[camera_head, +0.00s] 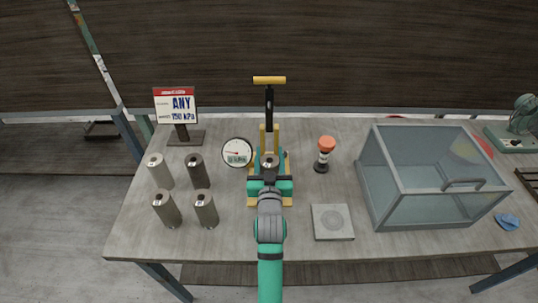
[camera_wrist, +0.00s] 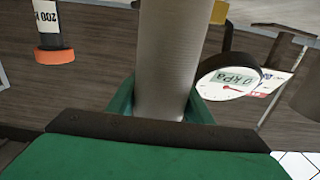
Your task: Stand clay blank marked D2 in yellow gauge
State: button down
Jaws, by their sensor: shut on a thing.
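My gripper (camera_head: 269,178) is shut on a grey-beige clay blank (camera_head: 269,159), upright, at the yellow gauge (camera_head: 283,201). In the wrist view the blank (camera_wrist: 172,60) stands between my green fingers (camera_wrist: 160,100). Its mark cannot be read. The gauge has a yellow frame and a black post with a yellow T-handle (camera_head: 269,80). My gripper hides much of the frame, and I cannot tell whether the blank rests on it. A round white dial (camera_head: 237,152) sits at its left; in the wrist view the dial (camera_wrist: 228,82) reads 0 kPa.
Several cylindrical blanks stand at left, including a pale one (camera_head: 160,172) and a dark one (camera_head: 197,173). A sign (camera_head: 176,104) stands behind them. The front-left table is clear.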

jog(key=c, duration=1.2)
grip_release()
jog(key=shift+f, duration=0.15)
